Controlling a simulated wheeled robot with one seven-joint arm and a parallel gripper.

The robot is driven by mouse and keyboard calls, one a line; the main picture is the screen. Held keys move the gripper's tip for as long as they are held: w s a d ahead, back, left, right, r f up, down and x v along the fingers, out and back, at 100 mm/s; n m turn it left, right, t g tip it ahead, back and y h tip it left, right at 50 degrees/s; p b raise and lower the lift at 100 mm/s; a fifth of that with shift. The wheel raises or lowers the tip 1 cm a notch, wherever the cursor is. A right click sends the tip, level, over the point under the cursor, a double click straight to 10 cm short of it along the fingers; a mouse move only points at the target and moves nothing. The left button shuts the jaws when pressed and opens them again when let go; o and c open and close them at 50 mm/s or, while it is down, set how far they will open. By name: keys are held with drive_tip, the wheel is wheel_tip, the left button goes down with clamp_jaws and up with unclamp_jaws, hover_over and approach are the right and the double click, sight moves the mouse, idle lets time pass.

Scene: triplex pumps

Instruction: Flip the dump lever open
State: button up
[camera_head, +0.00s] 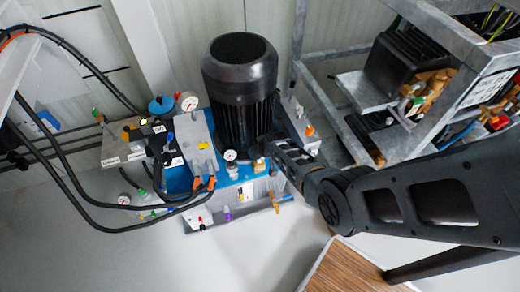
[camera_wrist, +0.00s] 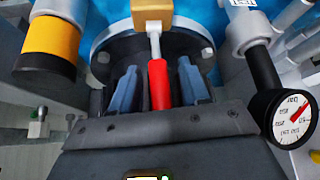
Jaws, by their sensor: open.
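The lever with a red sleeve (camera_wrist: 159,86), which looks like the dump lever, shows in the middle of the wrist view. Its pale metal stem joins a brass block (camera_wrist: 152,11) at the top. My gripper (camera_wrist: 157,80) is open, with one blue-grey finger on each side of the red sleeve. Gaps show between the sleeve and both fingers, so it does not appear gripped. The lower end of the sleeve is hidden behind my gripper's body. In the head view my arm reaches to the pump unit beside the black motor (camera_head: 240,95), and the lever cannot be made out.
A pressure gauge (camera_wrist: 290,118) stands close to the right of my gripper. A yellow-and-black cylinder (camera_wrist: 50,48) is at the upper left. In the head view, black hoses (camera_head: 75,140) run left of the pump unit, and a metal rack (camera_head: 345,120) stands to its right.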

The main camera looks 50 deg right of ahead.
drive_tip(key=p+v, duration=0.2)
drive_tip(key=v, duration=0.5)
drive_tip(key=shift+p, duration=0.35)
drive_tip(key=shift+r, duration=0.1)
